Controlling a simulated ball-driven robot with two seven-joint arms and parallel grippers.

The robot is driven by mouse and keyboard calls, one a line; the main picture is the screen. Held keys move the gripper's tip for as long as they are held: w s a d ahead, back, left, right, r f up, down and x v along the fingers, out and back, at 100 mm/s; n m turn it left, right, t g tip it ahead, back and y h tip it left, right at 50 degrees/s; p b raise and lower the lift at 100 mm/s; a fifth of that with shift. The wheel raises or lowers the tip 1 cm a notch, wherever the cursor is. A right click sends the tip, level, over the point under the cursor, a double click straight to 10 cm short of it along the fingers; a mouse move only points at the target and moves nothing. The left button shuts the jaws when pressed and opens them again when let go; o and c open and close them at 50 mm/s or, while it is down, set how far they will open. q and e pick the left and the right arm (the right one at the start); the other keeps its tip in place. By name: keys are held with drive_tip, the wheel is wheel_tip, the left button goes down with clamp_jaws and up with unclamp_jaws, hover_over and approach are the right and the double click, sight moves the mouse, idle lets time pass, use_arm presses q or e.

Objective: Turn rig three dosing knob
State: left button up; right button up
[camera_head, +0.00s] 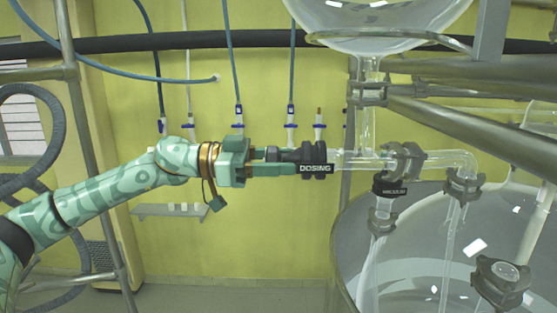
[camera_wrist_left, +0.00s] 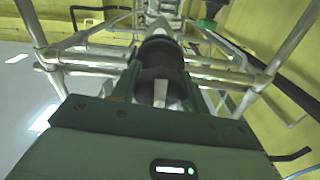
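The dosing knob (camera_head: 290,155) is a black ribbed grip with a white DOSING label, on the end of a horizontal glass tube. My left gripper (camera_head: 280,162) reaches it from the left, level with it. Its green fingers lie along the knob's sides and appear shut on it. In the left wrist view the dark knob (camera_wrist_left: 160,62) sits close between the fingers of my left gripper (camera_wrist_left: 158,92). The fingers' contact faces are hidden. My right gripper is not in view.
A round glass vessel (camera_head: 380,18) hangs above. A black-collared valve (camera_head: 390,187) and a glass elbow (camera_head: 455,160) stand right of the knob. A large glass reactor (camera_head: 410,240) fills the lower right. Steel pipes (camera_head: 470,130) cross the right side. Blue hoses hang behind.

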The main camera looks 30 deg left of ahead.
use_arm(q)
drive_tip(key=shift+c, duration=0.7)
drive_tip(key=shift+m, duration=0.3)
drive_tip(key=n+b, duration=1.1)
drive_tip(key=n, duration=2.2)
drive_tip(key=shift+d+n+b, duration=0.1)
drive_tip(key=shift+n+b, duration=0.2)
drive_tip(key=shift+b, duration=0.1)
